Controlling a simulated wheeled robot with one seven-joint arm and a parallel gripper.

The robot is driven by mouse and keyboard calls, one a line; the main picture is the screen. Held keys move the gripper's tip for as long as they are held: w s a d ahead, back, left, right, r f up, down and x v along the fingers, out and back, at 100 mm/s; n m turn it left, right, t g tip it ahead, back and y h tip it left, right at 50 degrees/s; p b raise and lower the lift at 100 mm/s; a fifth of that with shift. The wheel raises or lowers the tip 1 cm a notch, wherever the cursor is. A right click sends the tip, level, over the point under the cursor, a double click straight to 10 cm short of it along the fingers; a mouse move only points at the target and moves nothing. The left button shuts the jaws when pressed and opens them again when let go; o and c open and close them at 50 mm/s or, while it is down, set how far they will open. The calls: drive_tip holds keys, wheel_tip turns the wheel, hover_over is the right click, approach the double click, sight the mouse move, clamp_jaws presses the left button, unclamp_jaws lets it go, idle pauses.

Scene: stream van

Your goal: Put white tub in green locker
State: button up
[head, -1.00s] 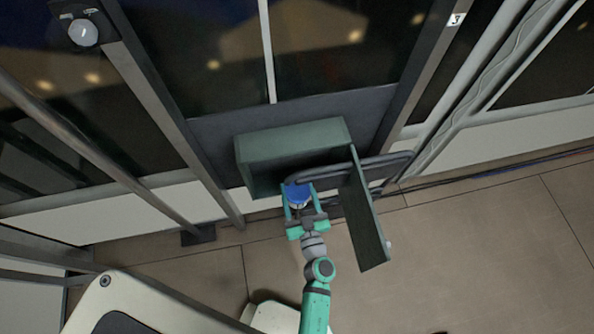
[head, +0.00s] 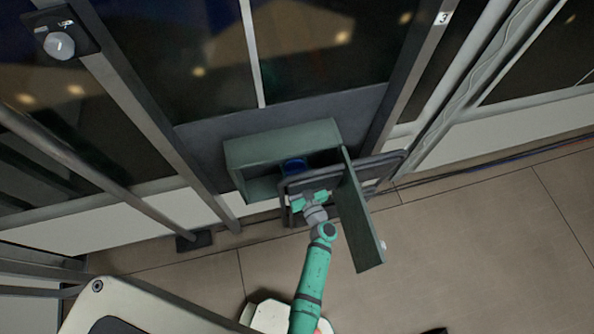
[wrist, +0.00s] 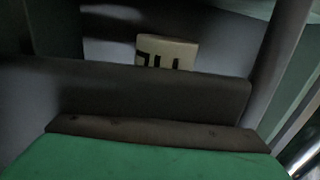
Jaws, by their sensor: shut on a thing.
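The green locker (head: 290,135) is mounted low on the wall in the head view, with its door (head: 360,215) swung open to the right. My gripper (head: 308,192) is at the locker's opening, its fingers partly hidden behind a dark bar. It is shut on the white tub, whose blue top (head: 296,166) shows inside the opening. The tub's white side is hidden in the head view. In the wrist view, a pale piece with dark lettering (wrist: 168,52) shows beyond a dark bar; I cannot tell what it belongs to.
A dark rail frame (head: 385,165) runs across the front of the locker, close to my gripper and the door. Grey metal posts (head: 150,115) flank the locker. The tiled floor (head: 480,240) at the right is mostly clear.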

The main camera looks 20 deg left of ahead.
drive_tip(key=shift+w+f, duration=0.9)
drive_tip(key=shift+f, duration=1.6)
drive_tip(key=shift+f, duration=0.1)
drive_tip(key=o, duration=1.1)
